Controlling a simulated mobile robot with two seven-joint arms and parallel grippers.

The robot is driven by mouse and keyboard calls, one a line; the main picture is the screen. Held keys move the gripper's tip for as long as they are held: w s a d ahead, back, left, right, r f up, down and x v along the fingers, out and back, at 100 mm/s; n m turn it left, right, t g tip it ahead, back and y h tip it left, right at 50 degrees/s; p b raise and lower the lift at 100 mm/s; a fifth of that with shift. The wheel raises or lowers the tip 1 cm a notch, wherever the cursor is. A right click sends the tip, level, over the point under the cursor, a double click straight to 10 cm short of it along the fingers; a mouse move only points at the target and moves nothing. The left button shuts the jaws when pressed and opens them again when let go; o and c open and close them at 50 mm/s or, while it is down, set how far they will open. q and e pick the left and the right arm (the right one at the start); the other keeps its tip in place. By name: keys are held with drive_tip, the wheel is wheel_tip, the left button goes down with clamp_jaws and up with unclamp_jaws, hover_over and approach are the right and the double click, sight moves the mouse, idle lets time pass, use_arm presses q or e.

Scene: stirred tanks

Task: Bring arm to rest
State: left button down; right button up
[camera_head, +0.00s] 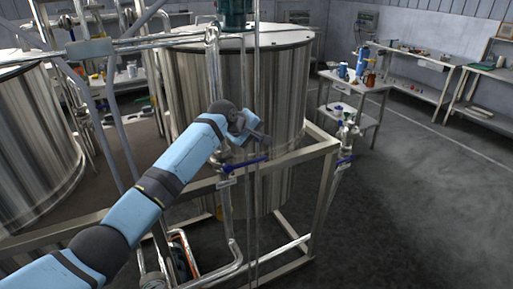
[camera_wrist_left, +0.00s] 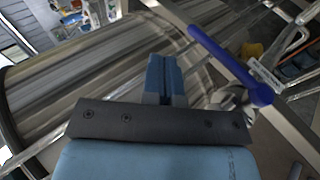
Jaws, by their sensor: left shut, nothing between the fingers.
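My left arm (camera_head: 147,200) is blue and dark grey and reaches from the lower left toward the large steel tank (camera_head: 285,95). My left gripper (camera_head: 264,138) is in front of the tank wall, close to a blue valve handle (camera_head: 250,163). In the left wrist view the gripper's fingers (camera_wrist_left: 165,77) are together with nothing between them. The blue handle (camera_wrist_left: 228,63) lies to the right of the fingers there, apart from them in that picture. My right gripper is not in view.
A steel frame rail (camera_head: 290,160) and vertical pipes (camera_head: 216,85) stand around the tank near my arm. A second tank (camera_head: 35,150) is at the left. A bench (camera_head: 350,110) with bottles stands at the back right. The floor (camera_head: 410,210) at the right is clear.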

use_arm(q)
wheel_tip(320, 180, up, 6)
drive_tip(key=b, duration=0.1)
drive_tip(key=s+a+f+m+t, duration=0.1)
drive_tip(key=s+a+f, duration=0.4)
drive_tip(key=f, duration=0.6)
drive_tip(key=s+a+f+m+t, duration=0.1)
drive_tip(key=s+a+f, duration=0.1)
drive_tip(key=s+f, duration=0.65)
drive_tip(key=s+a+f+m+t, duration=0.1)
drive_tip(key=s+a+f, duration=0.3)
drive_tip(key=f, duration=0.8)
drive_tip(key=s+a+f+m+y, duration=0.1)
drive_tip(key=s+a+f, duration=0.2)
drive_tip(key=s, duration=0.7)
drive_tip(key=s+a+f+m+t+y, duration=0.1)
drive_tip(key=s+a+f+m+y, duration=0.1)
drive_tip(key=s+a, duration=0.5)
drive_tip(key=s+a+f+m+t+y, duration=0.1)
drive_tip(key=s+a+f, duration=0.3)
drive_tip(key=s, duration=0.9)
drive_tip(key=shift+s+a+m, duration=0.25)
drive_tip(key=shift+a+m, duration=0.45)
drive_tip(key=shift+a, duration=0.05)
